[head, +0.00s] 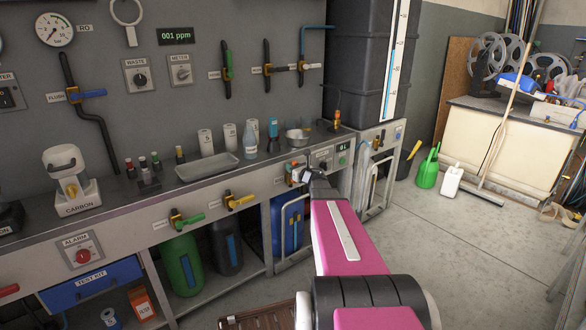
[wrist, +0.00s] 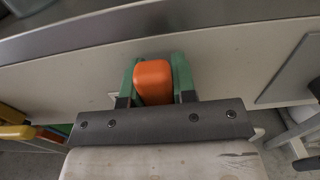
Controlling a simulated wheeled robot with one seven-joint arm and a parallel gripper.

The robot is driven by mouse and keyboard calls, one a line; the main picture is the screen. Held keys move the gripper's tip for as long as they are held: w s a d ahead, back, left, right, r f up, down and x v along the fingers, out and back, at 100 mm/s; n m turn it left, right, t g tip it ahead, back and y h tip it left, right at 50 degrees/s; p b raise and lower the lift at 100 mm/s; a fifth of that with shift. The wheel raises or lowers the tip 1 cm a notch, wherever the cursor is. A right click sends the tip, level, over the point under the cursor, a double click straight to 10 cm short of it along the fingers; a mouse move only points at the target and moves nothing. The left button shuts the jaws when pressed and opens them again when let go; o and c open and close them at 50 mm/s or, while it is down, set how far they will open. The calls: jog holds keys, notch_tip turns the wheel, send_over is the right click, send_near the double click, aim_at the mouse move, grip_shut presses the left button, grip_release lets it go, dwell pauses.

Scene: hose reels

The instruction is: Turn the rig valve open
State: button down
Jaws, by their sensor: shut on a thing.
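A valve with an orange handle (wrist: 153,82) sits on the front panel of the bench, under the worktop edge. In the wrist view the handle stands between the two green fingers of my gripper (wrist: 157,76), which are shut on it. In the head view my gripper (head: 302,175) is at the panel, at the end of my pink arm, and covers most of this valve. I take this for the rig valve; its label is too small to read. The valve's body behind the handle is hidden, so I cannot tell how far it is turned.
Other valves with green (head: 187,219) and yellow (head: 240,201) handles are on the same panel to the left. Bottles and a tray (head: 207,166) stand on the worktop above.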

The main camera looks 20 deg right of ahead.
dwell(0.3)
jog(key=c, duration=0.9)
grip_release()
jog(key=shift+s, duration=0.15)
jog(key=v, duration=1)
jog(key=shift+s+d, duration=0.15)
jog(key=shift+s, duration=0.15)
